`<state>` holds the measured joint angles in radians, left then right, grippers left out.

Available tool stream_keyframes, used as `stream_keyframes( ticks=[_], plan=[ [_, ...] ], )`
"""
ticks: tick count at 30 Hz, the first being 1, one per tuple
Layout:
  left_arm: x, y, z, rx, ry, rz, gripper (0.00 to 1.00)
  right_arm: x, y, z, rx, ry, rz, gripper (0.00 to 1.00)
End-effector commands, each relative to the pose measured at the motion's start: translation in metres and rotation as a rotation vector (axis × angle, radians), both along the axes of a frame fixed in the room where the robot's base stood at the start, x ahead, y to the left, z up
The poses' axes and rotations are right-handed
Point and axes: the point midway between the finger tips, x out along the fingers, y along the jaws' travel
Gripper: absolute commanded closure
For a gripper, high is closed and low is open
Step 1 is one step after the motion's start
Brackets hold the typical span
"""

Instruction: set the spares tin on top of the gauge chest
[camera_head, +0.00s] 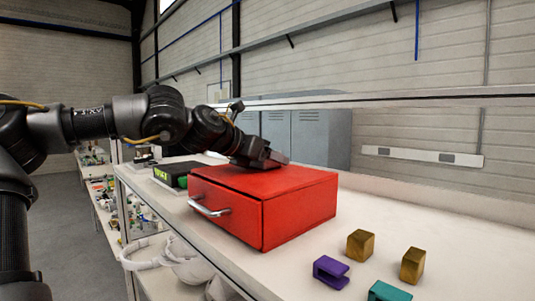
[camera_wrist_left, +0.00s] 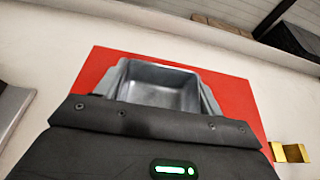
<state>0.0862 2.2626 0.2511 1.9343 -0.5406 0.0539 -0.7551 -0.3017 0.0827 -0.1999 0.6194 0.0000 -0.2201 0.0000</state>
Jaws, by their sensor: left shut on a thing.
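The spares tin (camera_wrist_left: 160,86) is a grey, open-topped metal tin, seen from above in the left wrist view. It looks empty inside, and its near side is hidden by my gripper. My left gripper (camera_head: 262,156) is shut on it, low over the top of the gauge chest. The gauge chest (camera_head: 290,204) is a red box with a drawer front and a silver handle at its left. Its red top (camera_wrist_left: 240,98) shows around the tin in the wrist view. I cannot tell whether the tin touches the top. My right gripper is not in view.
A black device (camera_head: 172,174) with a green display stands behind the chest at left. Two brass blocks (camera_head: 360,245), a purple bracket (camera_head: 331,272) and a teal piece (camera_head: 388,292) lie at the front right. The white bench (camera_head: 420,205) is clear at right.

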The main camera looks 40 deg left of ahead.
Motion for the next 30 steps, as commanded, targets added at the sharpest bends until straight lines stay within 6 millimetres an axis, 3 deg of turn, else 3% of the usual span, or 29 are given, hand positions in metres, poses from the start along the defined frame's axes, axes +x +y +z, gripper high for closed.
stream_keyframes(
  ticks=[10,11,15,26,30],
  plan=[
    [0.000,0.000,-0.004,0.000,-0.001,0.000,0.55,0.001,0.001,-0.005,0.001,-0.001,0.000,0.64],
    [0.000,0.000,-0.003,0.000,-0.001,0.000,0.29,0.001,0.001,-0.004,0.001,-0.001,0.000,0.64],
    [0.000,0.000,-0.003,0.000,0.000,0.000,0.11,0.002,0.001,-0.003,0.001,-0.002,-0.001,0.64],
    [0.000,0.000,0.003,0.000,0.000,0.000,0.10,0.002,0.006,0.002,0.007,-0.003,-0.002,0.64],
    [-0.017,0.001,0.005,0.001,-0.006,0.001,0.10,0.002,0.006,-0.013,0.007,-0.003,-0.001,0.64]
  ],
)
